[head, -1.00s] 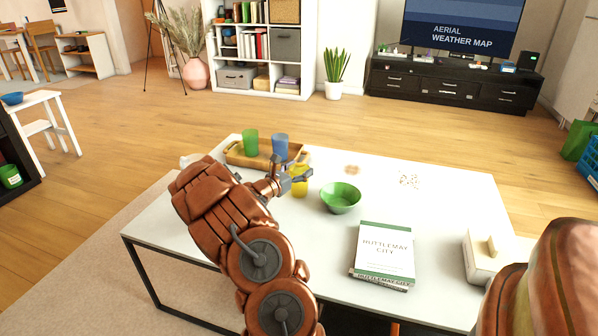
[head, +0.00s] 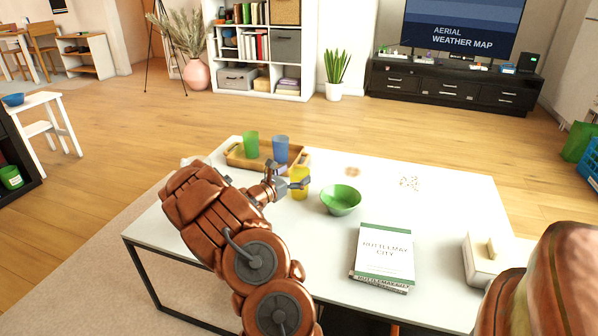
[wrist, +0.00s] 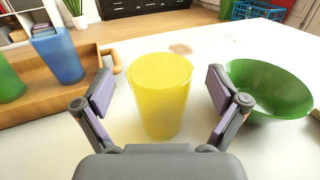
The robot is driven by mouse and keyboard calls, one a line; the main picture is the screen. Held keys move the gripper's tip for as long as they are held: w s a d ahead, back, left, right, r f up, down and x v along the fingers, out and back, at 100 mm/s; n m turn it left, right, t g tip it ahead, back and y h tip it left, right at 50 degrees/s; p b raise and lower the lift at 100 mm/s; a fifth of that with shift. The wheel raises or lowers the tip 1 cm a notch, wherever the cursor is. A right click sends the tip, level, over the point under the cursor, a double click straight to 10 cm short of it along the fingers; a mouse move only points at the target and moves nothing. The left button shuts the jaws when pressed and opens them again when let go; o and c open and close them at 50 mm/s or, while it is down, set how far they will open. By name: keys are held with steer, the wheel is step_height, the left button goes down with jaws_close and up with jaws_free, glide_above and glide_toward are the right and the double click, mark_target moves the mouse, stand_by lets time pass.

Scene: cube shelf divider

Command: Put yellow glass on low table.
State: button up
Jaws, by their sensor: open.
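The yellow glass (head: 299,183) stands upright on the white low table (head: 440,209), just right of the wooden tray. My gripper (head: 286,184) is open beside it, on its left in the head view, and partly covers it. In the wrist view the yellow glass (wrist: 159,95) stands ahead of my gripper (wrist: 160,105), between the two spread fingers. A gap shows between the glass and each finger, and I see no contact.
A green bowl (head: 341,199) sits close on the right of the glass. The wooden tray (head: 236,158) holds a green glass (head: 251,145) and a blue glass (head: 280,148). A book stack (head: 385,254) and a white box (head: 484,262) lie at the right front.

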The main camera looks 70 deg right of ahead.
steer(key=p+v, duration=0.2)
steer(key=v, duration=0.8)
steer(key=s+a+r+m+g+y, duration=0.2)
steer(key=s+a+r+m+y, duration=0.1)
steer(key=s+a+r+m, duration=0.4)
steer(key=s+a+r+m+g+y, duration=0.2)
steer(key=s+a+r+m+y, duration=0.15)
steer(key=a, duration=0.45)
steer(key=s+a+f+m+t+y, duration=0.1)
steer(key=s+a+y, duration=0.1)
steer(key=a, duration=1.1)
steer(key=s+a+f+m+t+y, duration=0.1)
steer(key=a+y, duration=0.4)
steer(key=a, duration=0.8)
steer(key=s+a+f+m+t+y, duration=0.1)
steer(key=s+a+m+t+y, duration=0.1)
steer(key=a, duration=1.1)
steer(key=shift+s+f+t+y, duration=0.3)
steer(key=shift+s+t+y, duration=0.4)
steer(key=shift+s+y, duration=0.45)
steer(key=shift+d+r+p, duration=0.1)
steer(key=shift+p, duration=0.2)
